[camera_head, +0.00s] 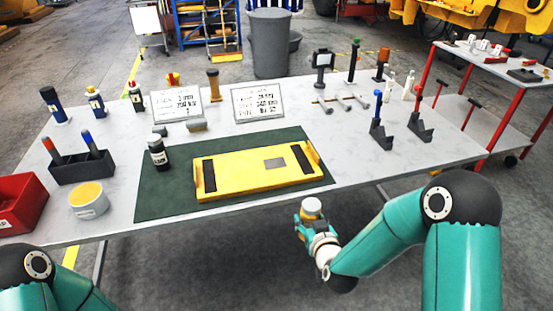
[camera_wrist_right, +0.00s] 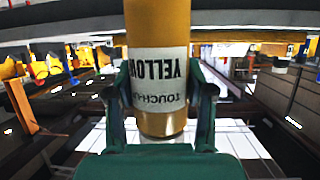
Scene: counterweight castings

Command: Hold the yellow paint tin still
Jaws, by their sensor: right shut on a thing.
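My right gripper (camera_head: 314,226) is shut on the yellow paint tin (camera_head: 311,209), held in front of the table's near edge. The tin's pale top faces up in the head view. In the right wrist view, the tin (camera_wrist_right: 160,122) is a yellow-brown cylinder between the teal fingers of my gripper (camera_wrist_right: 160,85). Its white label reads YELLOW TOUCH, upside down in that view, with the rest unclear. My left gripper is out of view; only part of its arm shows at bottom left.
The table (camera_head: 365,165) bears a green mat (camera_head: 160,200) with a yellow casting (camera_head: 235,178) and a dark bottle (camera_head: 158,153). A yellow-topped white tub (camera_head: 88,203) and red bin (camera_head: 20,205) are at left. Stands with tools (camera_head: 385,137) are at right.

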